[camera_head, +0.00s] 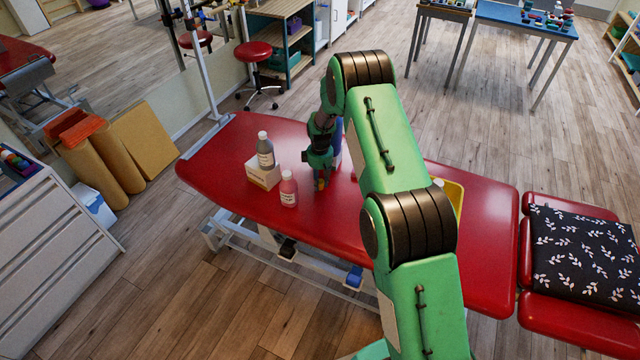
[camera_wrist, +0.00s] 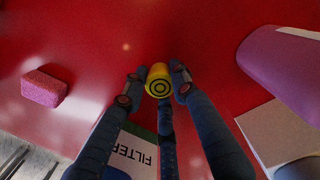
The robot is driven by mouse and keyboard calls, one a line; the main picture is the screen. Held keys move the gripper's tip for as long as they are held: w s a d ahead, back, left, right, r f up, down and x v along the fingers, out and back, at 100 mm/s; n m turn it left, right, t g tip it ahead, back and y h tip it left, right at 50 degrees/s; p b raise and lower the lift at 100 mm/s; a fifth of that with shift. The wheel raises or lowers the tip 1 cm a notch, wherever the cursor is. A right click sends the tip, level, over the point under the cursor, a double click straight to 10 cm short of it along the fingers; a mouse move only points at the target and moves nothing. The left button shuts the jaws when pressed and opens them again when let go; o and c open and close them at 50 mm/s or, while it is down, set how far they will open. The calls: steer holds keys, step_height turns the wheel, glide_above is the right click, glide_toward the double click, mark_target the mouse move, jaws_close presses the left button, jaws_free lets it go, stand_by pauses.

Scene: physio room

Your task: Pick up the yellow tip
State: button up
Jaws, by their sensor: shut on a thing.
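The yellow tip (camera_wrist: 158,80) is a small yellow cylinder with dark rings on its end face. It sits between the fingertips of my gripper (camera_wrist: 157,86) in the wrist view. The fingers are shut on it from both sides, with a third finger below it in the picture. In the head view my gripper (camera_head: 320,178) points down at the red treatment table (camera_head: 235,150), and a bit of the yellow tip (camera_head: 320,184) shows at its end. I cannot tell whether the tip touches the table.
A yellow container (camera_head: 455,192) is partly hidden behind my arm. A pink block (camera_wrist: 43,88) and a box marked FILTER (camera_wrist: 135,152) are close by.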

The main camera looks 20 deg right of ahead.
mark_target(320, 181)
steer(key=shift+r, duration=0.15)
steer(key=shift+r, duration=0.65)
step_height(320, 181, up, 2)
steer(key=shift+w+r+p, duration=0.1)
steer(key=shift+p, duration=0.25)
steer(key=s, duration=0.5)
steer(key=s+a+p, duration=0.1)
steer(key=s, duration=0.4)
steer(key=s+a+r, duration=0.1)
steer(key=s, duration=0.5)
steer(key=shift+r+p, duration=0.1)
steer(key=shift+p, duration=0.2)
